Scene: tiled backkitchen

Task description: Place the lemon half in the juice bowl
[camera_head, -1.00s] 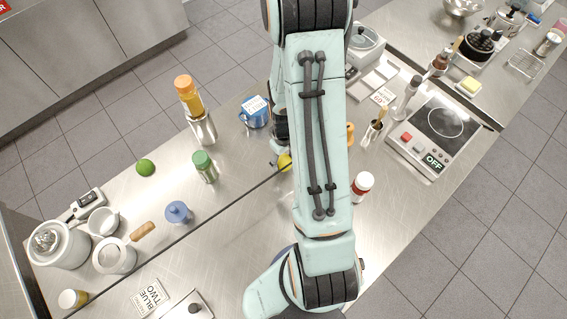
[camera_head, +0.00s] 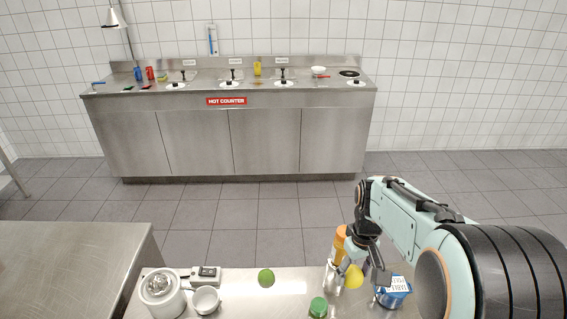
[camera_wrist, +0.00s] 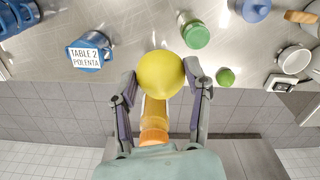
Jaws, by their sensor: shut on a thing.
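My gripper (camera_head: 360,258) is shut on the yellow lemon half (camera_head: 354,276) and holds it above the near steel counter. In the wrist view the lemon half (camera_wrist: 160,75) sits between my two fingers. A white juicer (camera_head: 162,301) with a metal reamer stands at the left end of the counter, well left of my gripper. A white bowl-like vessel (camera_head: 206,301) stands right beside it and also shows at the right of the wrist view (camera_wrist: 293,60). I cannot tell which of them is called the juice bowl.
An orange-topped bottle (camera_head: 339,243) stands close behind the lemon half. A blue labelled mug (camera_head: 396,290) is to its right and a green-capped jar (camera_head: 318,306) to its left.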

